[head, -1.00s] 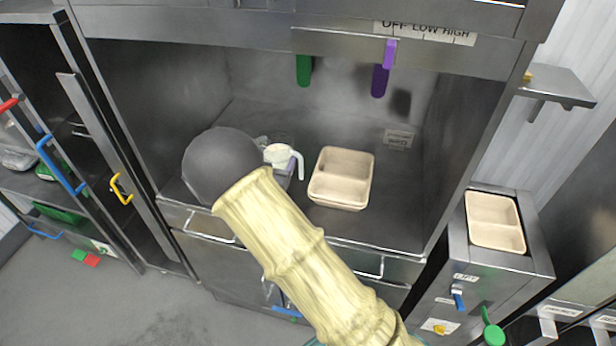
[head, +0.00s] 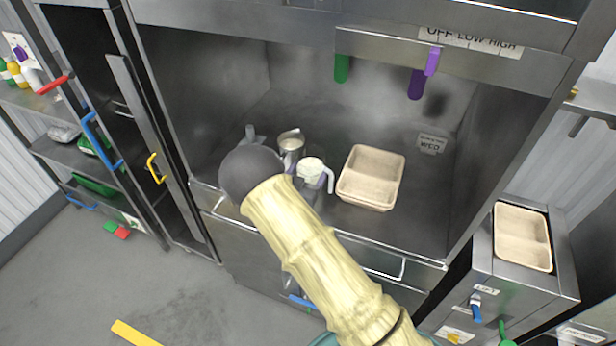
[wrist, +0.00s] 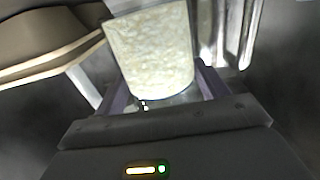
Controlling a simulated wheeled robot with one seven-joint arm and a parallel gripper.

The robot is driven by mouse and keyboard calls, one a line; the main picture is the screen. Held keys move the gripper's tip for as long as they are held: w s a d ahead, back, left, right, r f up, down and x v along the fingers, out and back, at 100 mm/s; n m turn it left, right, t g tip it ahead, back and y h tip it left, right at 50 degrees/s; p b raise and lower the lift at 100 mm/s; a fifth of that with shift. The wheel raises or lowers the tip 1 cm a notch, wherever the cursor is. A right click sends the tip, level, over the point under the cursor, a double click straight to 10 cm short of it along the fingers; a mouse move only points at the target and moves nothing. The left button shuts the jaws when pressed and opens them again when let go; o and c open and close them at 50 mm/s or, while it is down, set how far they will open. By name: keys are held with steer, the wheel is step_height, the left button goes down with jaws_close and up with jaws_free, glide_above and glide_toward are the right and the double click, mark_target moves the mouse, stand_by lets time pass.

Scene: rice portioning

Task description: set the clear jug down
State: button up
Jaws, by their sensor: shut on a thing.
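The clear jug (head: 312,168) holds white rice and has a white handle on its right. It is at the front of the steel bay, left of the beige tray, and looks roughly upright. In the wrist view the jug (wrist: 152,48) fills the space between the purple fingers of my gripper (wrist: 163,88), which is shut on it. I cannot tell whether its base touches the bay floor (head: 345,220). In the head view my arm's dark round joint and pale sleeve hide most of the gripper.
A beige two-compartment tray (head: 368,195) stands close to the jug's right. A metal jug (head: 291,143) stands just behind it. Another beige tray (head: 522,238) sits on the lift at right. Green (head: 342,68) and purple (head: 416,84) handles hang above. The bay floor behind is clear.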

steer(key=shift+f, duration=1.1)
steer(key=shift+f, duration=0.2)
steer(key=o, duration=1.4)
steer(key=shift+r, duration=0.2)
